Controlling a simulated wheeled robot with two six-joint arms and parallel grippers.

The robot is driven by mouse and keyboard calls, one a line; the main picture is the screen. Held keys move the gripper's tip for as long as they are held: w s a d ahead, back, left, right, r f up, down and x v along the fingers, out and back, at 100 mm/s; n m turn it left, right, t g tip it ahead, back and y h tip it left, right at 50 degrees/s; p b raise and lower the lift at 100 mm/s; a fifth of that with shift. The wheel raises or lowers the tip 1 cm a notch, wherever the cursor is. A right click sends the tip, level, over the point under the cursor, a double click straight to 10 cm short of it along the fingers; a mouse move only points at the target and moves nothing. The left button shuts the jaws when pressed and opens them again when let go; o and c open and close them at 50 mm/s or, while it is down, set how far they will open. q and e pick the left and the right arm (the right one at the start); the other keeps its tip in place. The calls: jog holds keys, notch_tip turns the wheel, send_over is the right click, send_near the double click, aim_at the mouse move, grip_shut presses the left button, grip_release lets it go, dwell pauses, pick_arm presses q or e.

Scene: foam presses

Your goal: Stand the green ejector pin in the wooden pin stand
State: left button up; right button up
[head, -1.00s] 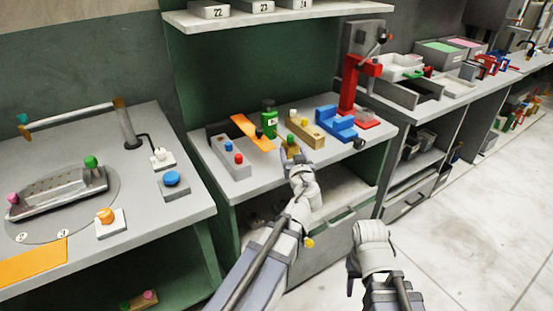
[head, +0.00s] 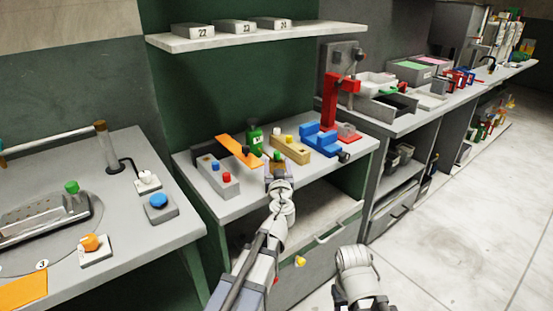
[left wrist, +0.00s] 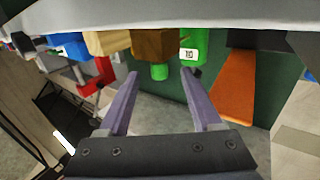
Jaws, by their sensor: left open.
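The green ejector pin (head: 277,155) shows as a green top on a small dark brown wooden block (head: 270,169). In the left wrist view the pin (left wrist: 159,72) juts from the brown block (left wrist: 155,43), which appears upside down there. My left gripper (head: 279,174) is open; in its wrist view the pin appears between the two purple fingertips (left wrist: 160,76), apart from both. A light wooden block with yellow and white pegs (head: 294,148) stands just behind; I cannot tell which block is the pin stand. My right gripper (head: 355,268) hangs low in front, its fingers hidden.
A green labelled bottle (head: 254,137) and an orange strip (head: 240,150) stand close to the brown block. A grey block with coloured pegs (head: 218,178) is to the left, a blue fixture (head: 323,140) and red press (head: 332,105) to the right. A shelf (head: 260,36) hangs above.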

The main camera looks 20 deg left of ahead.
aim_at(277, 158)
pick_arm(q)
jog(key=x, duration=0.5)
jog(key=shift+w, duration=0.15)
grip_shut()
dwell(0.4)
